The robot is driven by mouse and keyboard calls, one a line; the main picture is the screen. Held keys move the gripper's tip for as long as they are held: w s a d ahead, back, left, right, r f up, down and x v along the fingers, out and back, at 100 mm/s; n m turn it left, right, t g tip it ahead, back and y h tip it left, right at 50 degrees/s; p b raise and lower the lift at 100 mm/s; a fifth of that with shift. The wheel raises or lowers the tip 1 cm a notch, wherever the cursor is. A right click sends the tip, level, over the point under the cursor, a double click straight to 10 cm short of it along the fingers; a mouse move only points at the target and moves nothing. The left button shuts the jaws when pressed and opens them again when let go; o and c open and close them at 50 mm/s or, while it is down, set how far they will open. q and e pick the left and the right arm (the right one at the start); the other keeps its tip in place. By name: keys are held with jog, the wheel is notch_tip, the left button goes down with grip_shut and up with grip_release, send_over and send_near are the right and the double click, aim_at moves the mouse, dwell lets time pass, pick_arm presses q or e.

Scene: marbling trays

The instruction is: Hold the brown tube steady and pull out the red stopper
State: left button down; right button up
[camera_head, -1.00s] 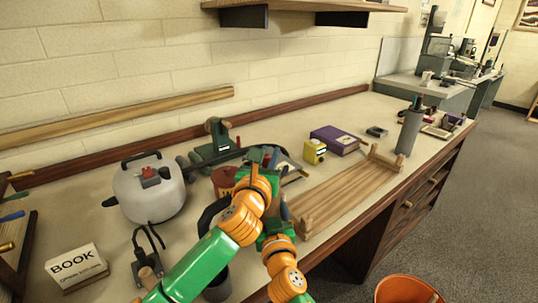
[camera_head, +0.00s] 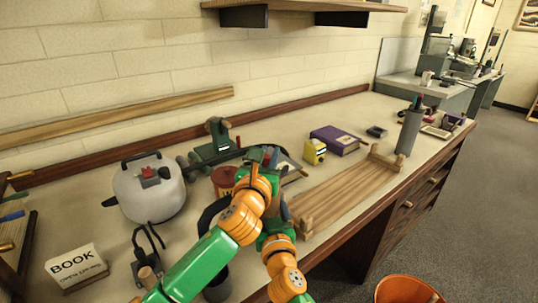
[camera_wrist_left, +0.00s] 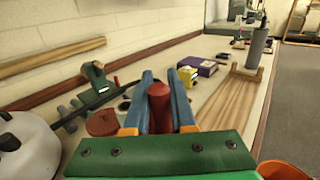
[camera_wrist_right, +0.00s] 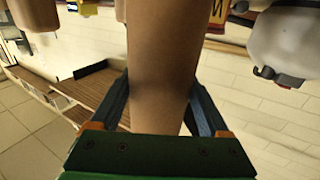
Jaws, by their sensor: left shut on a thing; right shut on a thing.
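My left gripper (camera_head: 268,160) is above the middle of the table in the head view. In the left wrist view its fingers (camera_wrist_left: 160,105) are shut on the red stopper (camera_wrist_left: 159,92), which stands between them. My right gripper (camera_wrist_right: 160,108) is shut on the brown tube (camera_wrist_right: 162,55) in the right wrist view. The tube's smooth side runs up between its fingers and out of the top of the picture. In the head view my arms largely hide the tube and right gripper. Whether the stopper still sits in the tube cannot be told.
A white pot-like appliance (camera_head: 150,192) and a BOOK block (camera_head: 76,270) stand at left. A dark red container (camera_head: 222,178) is beside my left wrist. A wooden rack (camera_head: 345,190), purple book (camera_head: 334,139) and yellow box (camera_head: 314,152) lie right. An orange bucket (camera_head: 408,292) is below the table edge.

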pick_arm(q)
jog(key=shift+r, duration=0.4)
jog(key=shift+r, duration=1.4)
pick_arm(e)
jog(key=o, duration=1.4)
